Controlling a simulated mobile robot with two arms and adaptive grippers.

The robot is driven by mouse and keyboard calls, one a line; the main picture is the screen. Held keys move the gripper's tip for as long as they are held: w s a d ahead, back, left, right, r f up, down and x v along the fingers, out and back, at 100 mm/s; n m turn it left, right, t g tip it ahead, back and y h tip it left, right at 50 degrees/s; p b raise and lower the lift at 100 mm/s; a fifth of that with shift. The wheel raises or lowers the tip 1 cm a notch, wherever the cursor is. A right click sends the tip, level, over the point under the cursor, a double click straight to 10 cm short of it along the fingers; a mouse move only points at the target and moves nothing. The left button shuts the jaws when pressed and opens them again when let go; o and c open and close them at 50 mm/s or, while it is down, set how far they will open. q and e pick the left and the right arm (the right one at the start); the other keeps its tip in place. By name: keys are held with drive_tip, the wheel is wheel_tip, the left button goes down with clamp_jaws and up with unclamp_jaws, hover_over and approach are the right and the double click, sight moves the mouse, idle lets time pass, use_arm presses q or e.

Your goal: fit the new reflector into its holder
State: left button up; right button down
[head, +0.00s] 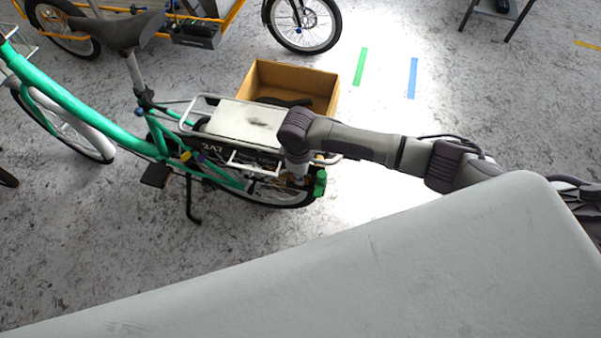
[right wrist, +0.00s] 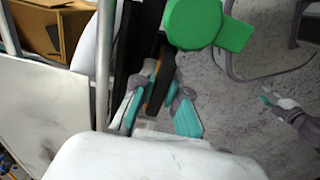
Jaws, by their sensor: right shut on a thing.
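My right gripper (head: 299,172) points down at the rear end of the teal bike (head: 150,147), below its rack. In the right wrist view my right gripper's teal-padded fingers (right wrist: 160,112) are shut on a narrow dark piece with an orange edge, which I take for the reflector (right wrist: 153,95). Most of it is hidden by the fingers. A green block (right wrist: 208,22) is close beyond the fingers; it also shows at the bike's rear (head: 320,183). I cannot make out the holder clearly. A small grey and teal part at right, perhaps my left gripper (right wrist: 275,100), is too small to read.
The rack's pale top plate (head: 243,122) and metal tubes are close beside my right gripper. An open cardboard box (head: 325,92) stands on the floor behind the bike. An orange cargo bike (head: 215,20) is at the back. The floor at right has green and blue tape marks.

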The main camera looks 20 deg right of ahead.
drive_tip(key=shift+f, duration=0.6)
drive_tip(key=c, duration=1.1)
unclamp_jaws()
